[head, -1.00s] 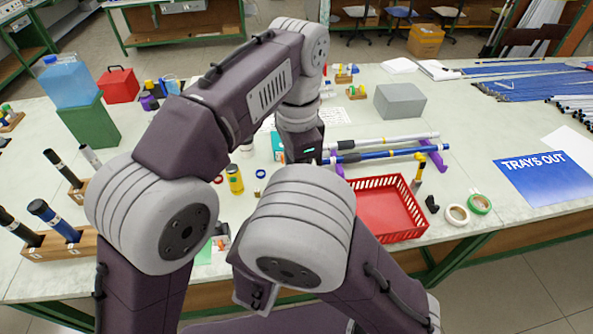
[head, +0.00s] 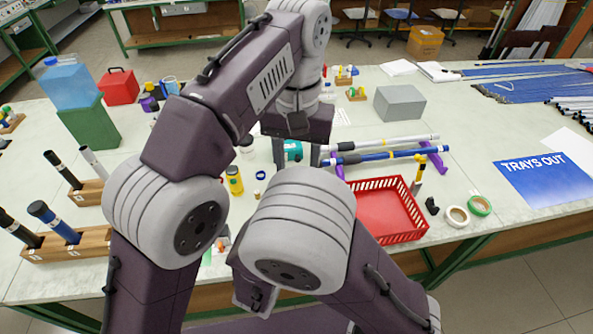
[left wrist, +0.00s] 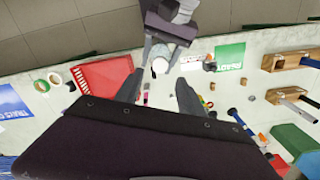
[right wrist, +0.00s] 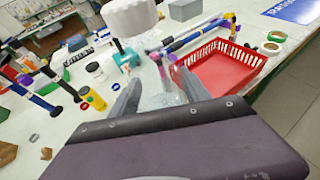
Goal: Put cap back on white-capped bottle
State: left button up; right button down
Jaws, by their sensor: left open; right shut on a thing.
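In the right wrist view, my right gripper (right wrist: 157,88) is shut on a clear bottle (right wrist: 165,101). A white ribbed cap (right wrist: 130,16) shows above the bottle at the top edge of that view, in line with its neck. I cannot tell whether it is fully seated. The left wrist view shows the round white cap (left wrist: 160,66) end-on, beside the right gripper. My left gripper (left wrist: 158,78) is open and empty, with the cap ahead, beyond its fingertips. In the head view, the left gripper (head: 296,152) points down over the table; my arms hide the bottle.
A red basket (head: 428,222) stands right of centre, with white and blue rods (head: 390,154) on purple rests behind it. A yellow bottle (head: 234,181) stands near the left arm. Rod holders (head: 70,246) stand at the left.

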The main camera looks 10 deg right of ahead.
pick_arm(q)
notch_tip(320, 180, down, 7)
jog(key=shift+s+f, duration=0.1)
jog(key=shift+f, duration=0.1)
dwell(0.3)
grip_shut()
jog(key=shift+o, duration=0.7)
grip_release()
notch_tip(320, 180, up, 8)
jog(key=shift+f, duration=0.2)
